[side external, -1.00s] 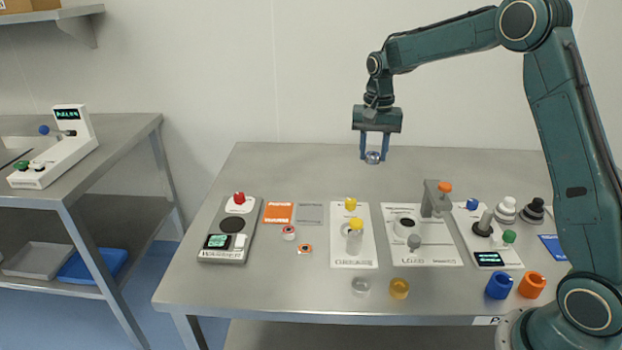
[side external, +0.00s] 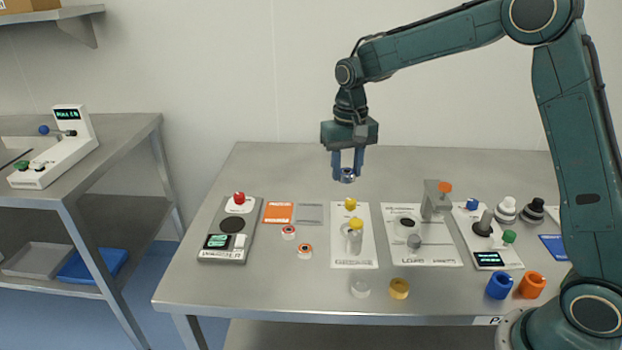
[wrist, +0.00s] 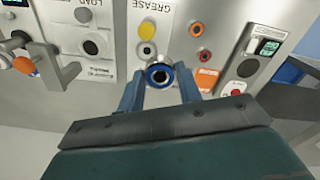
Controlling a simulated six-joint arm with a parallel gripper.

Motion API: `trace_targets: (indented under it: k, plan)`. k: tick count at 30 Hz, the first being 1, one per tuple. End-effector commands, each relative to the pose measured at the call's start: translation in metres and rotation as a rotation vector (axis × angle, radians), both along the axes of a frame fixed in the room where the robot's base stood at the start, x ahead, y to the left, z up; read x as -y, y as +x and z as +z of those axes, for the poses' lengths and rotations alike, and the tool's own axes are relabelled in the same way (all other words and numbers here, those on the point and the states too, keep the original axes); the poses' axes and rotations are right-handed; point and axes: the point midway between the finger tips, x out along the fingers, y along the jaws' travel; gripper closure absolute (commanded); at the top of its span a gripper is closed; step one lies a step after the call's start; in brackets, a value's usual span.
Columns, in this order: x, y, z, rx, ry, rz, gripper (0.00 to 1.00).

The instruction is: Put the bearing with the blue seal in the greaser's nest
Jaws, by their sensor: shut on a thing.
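My gripper (side external: 347,174) is shut on a ring-shaped bearing with a blue seal (wrist: 159,75) and holds it in the air above the table. The greaser is a white plate (side external: 341,258) marked GREASE in the wrist view (wrist: 166,45). It carries a yellow knob (side external: 350,204) and an upright post with a yellow top (side external: 356,223). The gripper is above and behind the greaser in the side view.
Two bearings with orange-red seals (side external: 288,232) (side external: 304,251) lie left of the greaser. A grey device with a red button (side external: 239,198) stands further left. The LOAD plate with a grey arm (side external: 433,200) stands right.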

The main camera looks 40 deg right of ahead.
Motion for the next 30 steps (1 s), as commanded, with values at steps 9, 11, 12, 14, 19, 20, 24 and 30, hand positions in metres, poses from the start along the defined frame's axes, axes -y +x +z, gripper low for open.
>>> trace_targets:
  k: [9,11,12,14,19,20,24,30]
  plan:
    - [0.048,0.015,0.011,0.002,-0.001,-0.302,0.93]
    - [0.053,0.016,0.012,0.0,0.0,-0.34,0.93]
    - [0.056,0.017,0.013,0.0,-0.001,-0.358,0.93]
    - [0.058,0.017,0.014,0.0,0.0,-0.376,0.93]
    - [0.059,0.018,0.013,0.0,0.0,-0.385,0.93]
    - [0.059,0.018,0.012,0.0,-0.001,-0.385,0.93]
    - [0.059,0.018,0.002,-0.001,0.0,-0.384,0.93]
    - [0.059,0.017,-0.029,-0.004,0.0,-0.383,0.93]
